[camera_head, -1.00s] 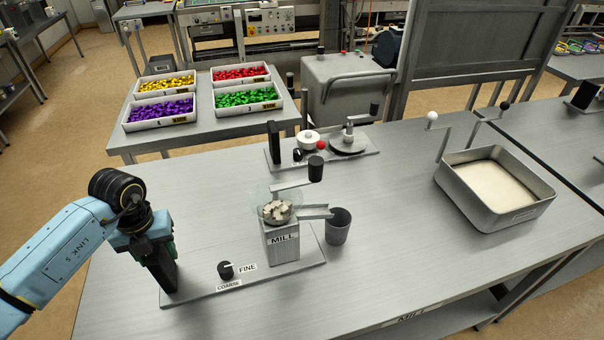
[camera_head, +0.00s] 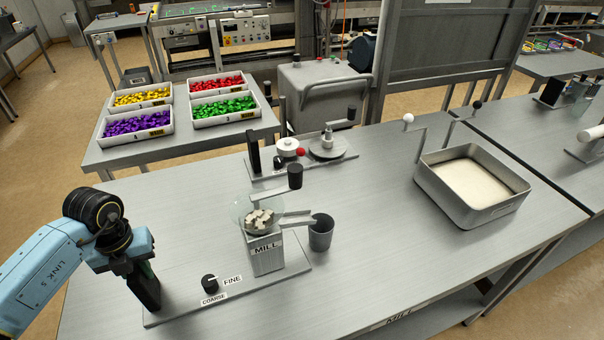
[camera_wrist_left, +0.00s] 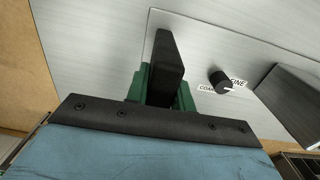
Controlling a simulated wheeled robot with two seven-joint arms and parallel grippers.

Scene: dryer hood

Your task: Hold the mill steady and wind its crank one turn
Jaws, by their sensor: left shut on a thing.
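The mill (camera_head: 266,256) is a grey box labelled MILL on a flat base plate (camera_head: 190,306). A clear bowl (camera_head: 258,218) of pale chunks sits on top, with a spout at its right. Its crank ends in a black knob (camera_head: 295,176) above the bowl. A black upright handle (camera_head: 149,292) stands at the plate's left end. My left gripper (camera_head: 146,280) is shut on this handle; in the left wrist view the handle (camera_wrist_left: 168,62) stands between the green fingers. The right gripper is not in view.
A grey cup (camera_head: 321,234) stands under the spout. A FINE/COARSE dial (camera_head: 209,282) sits on the plate. Behind are a second cranked device (camera_head: 327,149) and, at right, a metal tray (camera_head: 430,184) of pale powder. The table front is clear.

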